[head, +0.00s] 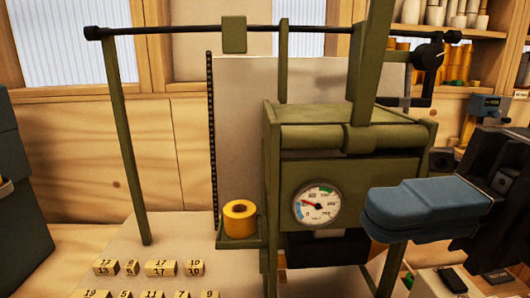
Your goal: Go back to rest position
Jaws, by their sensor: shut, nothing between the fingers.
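My gripper (378,212) comes in from the right side of the head view. Its blue fingers point left and lie together, shut and empty. They hover in front of the right part of the green machine (400,150), near its round gauge (317,205). The fingers hide part of the machine's lower right side. A yellow roll (240,215) stands upright on a small green tray (240,243) at the machine's left, apart from my gripper.
Wooden blocks with numbers (160,268) lie in rows at the lower left. A green frame with a dark crossbar (180,32) spans the scene. A shelf of rolls (455,70) stands at the back right. A small blue-grey device (485,105) is behind my gripper.

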